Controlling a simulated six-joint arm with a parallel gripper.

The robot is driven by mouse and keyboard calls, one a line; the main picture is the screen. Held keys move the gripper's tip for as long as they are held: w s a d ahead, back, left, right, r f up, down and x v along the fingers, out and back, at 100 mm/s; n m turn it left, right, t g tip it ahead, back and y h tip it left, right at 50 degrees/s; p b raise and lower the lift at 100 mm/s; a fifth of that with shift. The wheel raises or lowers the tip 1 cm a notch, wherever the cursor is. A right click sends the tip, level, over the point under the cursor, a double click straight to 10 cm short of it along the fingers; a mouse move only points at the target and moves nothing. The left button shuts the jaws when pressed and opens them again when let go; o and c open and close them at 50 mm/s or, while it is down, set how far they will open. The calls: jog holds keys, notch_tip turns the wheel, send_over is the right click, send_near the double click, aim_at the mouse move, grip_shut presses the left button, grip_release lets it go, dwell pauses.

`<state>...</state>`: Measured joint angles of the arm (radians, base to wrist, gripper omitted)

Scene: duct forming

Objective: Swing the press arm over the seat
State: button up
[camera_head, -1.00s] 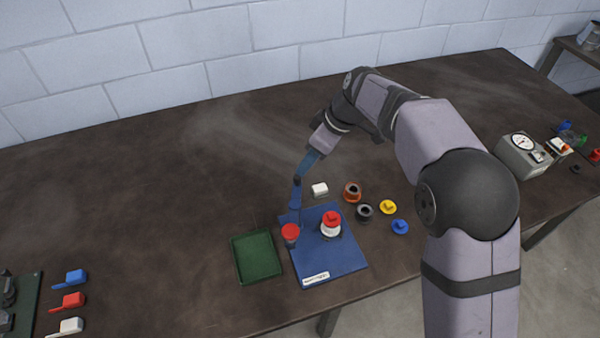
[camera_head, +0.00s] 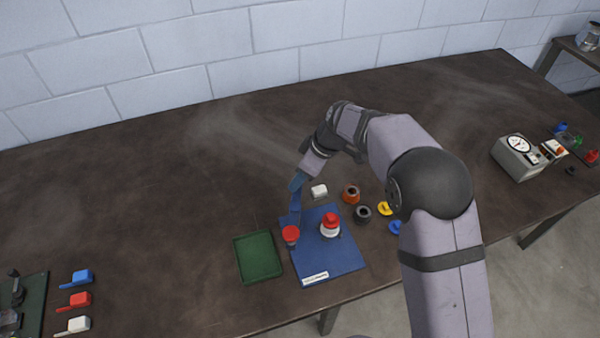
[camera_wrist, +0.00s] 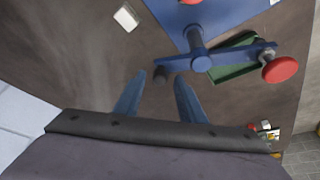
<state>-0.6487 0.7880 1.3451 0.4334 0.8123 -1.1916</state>
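The blue press arm (camera_head: 295,215) sits on a post at the left of the blue base plate (camera_head: 345,258). Its red pad (camera_head: 290,233) hangs at the front left, apart from the seat. On the seat a white part (camera_head: 330,232) with a red top (camera_head: 331,218) stands at mid-plate. In the wrist view the press arm (camera_wrist: 232,57) lies across the post, with its red pad (camera_wrist: 280,69) at the right and a dark peg (camera_wrist: 160,75) at its near end. My gripper (camera_wrist: 160,82) is open, its two blue fingers either side of the peg's line; contact is unclear.
A green tray (camera_head: 258,258) lies left of the plate. A white block (camera_head: 319,191), an orange ring (camera_head: 351,193), a dark ring (camera_head: 363,214) and a yellow piece (camera_head: 385,208) lie behind and right. A gauge box (camera_head: 517,157) stands far right. The table's left rear is clear.

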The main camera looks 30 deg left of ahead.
jog(key=shift+a+f, duration=0.1)
jog(key=shift+f, duration=0.05)
grip_shut()
